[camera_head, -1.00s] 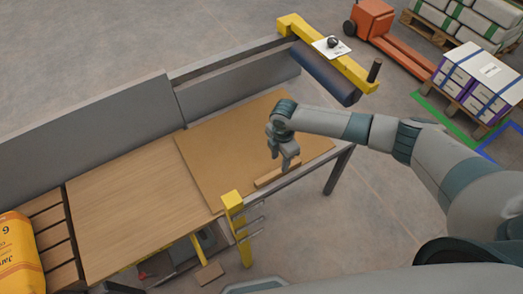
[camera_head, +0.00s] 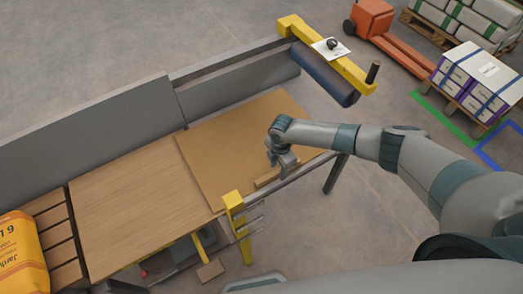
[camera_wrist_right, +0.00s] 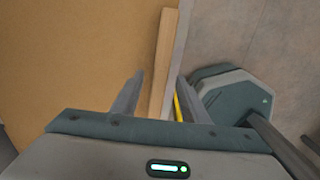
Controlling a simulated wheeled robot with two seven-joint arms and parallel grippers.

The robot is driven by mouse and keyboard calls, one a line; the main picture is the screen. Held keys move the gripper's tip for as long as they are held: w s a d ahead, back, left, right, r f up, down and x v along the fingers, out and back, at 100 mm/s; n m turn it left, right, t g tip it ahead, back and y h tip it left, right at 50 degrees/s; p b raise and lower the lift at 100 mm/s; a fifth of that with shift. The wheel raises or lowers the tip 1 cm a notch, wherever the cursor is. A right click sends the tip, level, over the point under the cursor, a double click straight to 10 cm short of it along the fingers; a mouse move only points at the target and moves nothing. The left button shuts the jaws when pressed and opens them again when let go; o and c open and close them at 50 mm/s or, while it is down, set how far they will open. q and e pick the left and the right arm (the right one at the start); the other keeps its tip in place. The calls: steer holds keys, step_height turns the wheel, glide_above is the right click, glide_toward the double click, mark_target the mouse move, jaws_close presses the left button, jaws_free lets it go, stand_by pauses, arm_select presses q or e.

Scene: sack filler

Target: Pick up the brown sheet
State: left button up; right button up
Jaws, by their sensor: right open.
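The brown sheet (camera_head: 215,150) lies flat on the right part of the table in the head view. Its brown face also fills the left of the right wrist view (camera_wrist_right: 70,60). My right gripper (camera_head: 286,163) is over the sheet's front right part, by a narrow wooden strip (camera_head: 265,182) along the front edge. In the wrist view, the open fingers (camera_wrist_right: 160,80) point at the wooden strip (camera_wrist_right: 163,50) and the grey table edge. Nothing shows between the fingers except that background. Whether the fingertips touch anything is unclear. My left gripper is out of view.
A light wooden tabletop (camera_head: 130,205) adjoins the sheet on the left. A grey panel (camera_head: 90,135) runs behind. A yellow post with metal rods (camera_head: 235,215) stands at the front. A dark roller on a yellow frame (camera_head: 325,75) is at the back right. A yellow sack (camera_head: 20,255) lies far left.

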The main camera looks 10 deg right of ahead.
steer(key=shift+f, duration=0.35)
jaws_close()
stand_by(1.5)
